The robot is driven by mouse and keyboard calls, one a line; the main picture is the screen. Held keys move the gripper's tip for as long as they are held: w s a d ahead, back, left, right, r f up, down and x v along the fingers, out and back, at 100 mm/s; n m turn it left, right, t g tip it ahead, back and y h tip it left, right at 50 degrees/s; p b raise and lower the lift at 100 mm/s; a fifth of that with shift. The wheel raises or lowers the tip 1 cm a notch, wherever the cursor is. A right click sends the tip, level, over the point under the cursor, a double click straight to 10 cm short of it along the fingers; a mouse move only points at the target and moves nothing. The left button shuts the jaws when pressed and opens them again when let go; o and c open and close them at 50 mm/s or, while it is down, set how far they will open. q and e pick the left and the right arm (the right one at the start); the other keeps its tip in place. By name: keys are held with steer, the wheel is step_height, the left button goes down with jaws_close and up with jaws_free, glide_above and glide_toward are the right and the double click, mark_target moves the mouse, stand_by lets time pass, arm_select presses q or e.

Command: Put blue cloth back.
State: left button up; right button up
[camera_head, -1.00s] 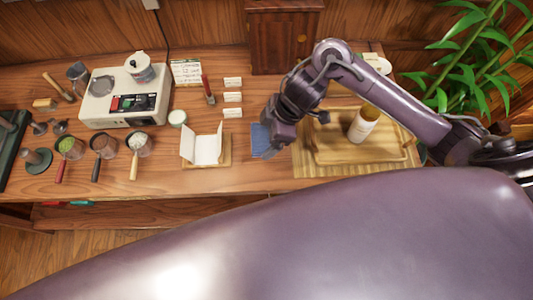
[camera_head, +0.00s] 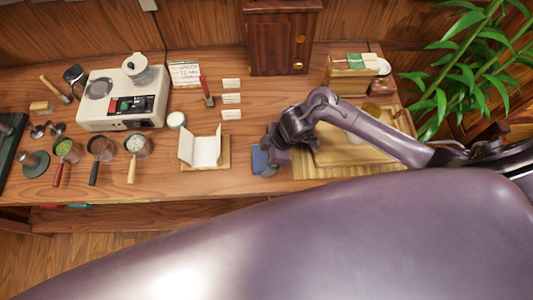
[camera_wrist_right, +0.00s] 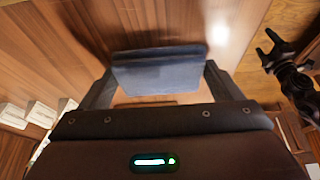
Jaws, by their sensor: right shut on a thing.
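The blue cloth (camera_head: 259,160) is a small dark-blue folded piece near the table's front edge, between the paper-topped board and the bamboo mat. My right gripper (camera_head: 269,158) is shut on it. In the right wrist view the cloth (camera_wrist_right: 160,75) spans the gap between the two fingers of the right gripper (camera_wrist_right: 158,88). The wood behind it is blurred there. I cannot tell whether the cloth touches the table. I cannot make out my left gripper.
The board with white paper (camera_head: 205,150) lies left of the cloth. A machine (camera_head: 122,108), cups and labels (camera_head: 231,98) fill the left. A cabinet (camera_head: 282,40) stands behind.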

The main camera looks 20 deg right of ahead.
steer(key=shift+f, duration=0.2)
steer(key=o, duration=0.8)
steer(key=shift+r, duration=0.1)
steer(key=shift+r, duration=0.2)
steer(key=shift+d+r, duration=0.15)
steer(key=shift+r, duration=0.15)
steer(key=b+v, duration=0.1)
steer(key=v, duration=1)
steer(key=shift+s+r, duration=0.1)
